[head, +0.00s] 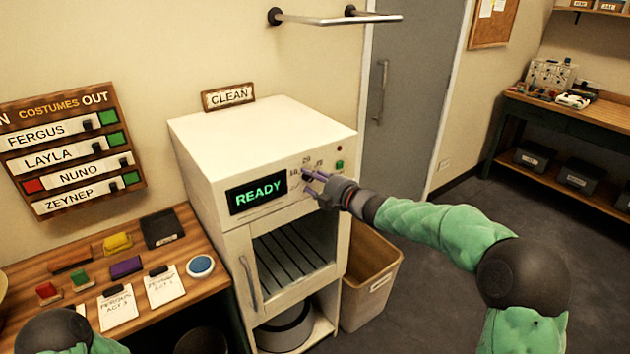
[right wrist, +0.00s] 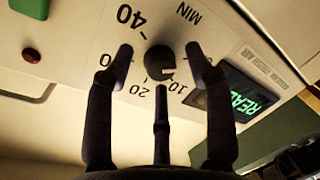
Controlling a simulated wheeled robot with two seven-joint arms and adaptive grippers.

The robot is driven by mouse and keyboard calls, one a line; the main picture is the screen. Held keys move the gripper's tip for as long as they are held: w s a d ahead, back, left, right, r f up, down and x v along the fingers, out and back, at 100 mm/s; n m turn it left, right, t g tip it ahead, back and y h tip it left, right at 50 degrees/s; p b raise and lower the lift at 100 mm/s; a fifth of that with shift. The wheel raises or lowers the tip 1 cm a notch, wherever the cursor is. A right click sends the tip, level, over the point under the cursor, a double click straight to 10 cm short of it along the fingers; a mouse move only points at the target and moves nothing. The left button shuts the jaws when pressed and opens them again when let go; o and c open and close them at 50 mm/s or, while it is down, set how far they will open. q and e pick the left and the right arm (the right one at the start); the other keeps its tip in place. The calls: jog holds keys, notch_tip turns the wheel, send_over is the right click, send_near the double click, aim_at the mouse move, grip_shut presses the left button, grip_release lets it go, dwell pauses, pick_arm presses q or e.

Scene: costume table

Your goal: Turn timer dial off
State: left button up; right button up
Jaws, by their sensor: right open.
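The timer dial (right wrist: 158,60) is a round dark knob on a pale panel, with a white mark on its lower right side toward the 10. The printed 40, 20 and 10 show around it; other figures are partly covered. My right gripper (right wrist: 160,48) is open, with fingers on either side of the dial and a third finger below it. I cannot tell whether they touch it. In the head view, my right gripper (head: 313,183) is at the front of the white cabinet (head: 262,135) and largely hides the dial. My left gripper is not seen.
A green READY display (head: 258,193) sits left of the dial. A red light and green button (head: 339,165) are to its right. A bin (head: 372,275) stands right of the cabinet. A wooden table (head: 205,287) with cards and colored pads is at left.

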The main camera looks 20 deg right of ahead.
jog(key=shift+s, duration=0.1)
jog(key=v, duration=1.2)
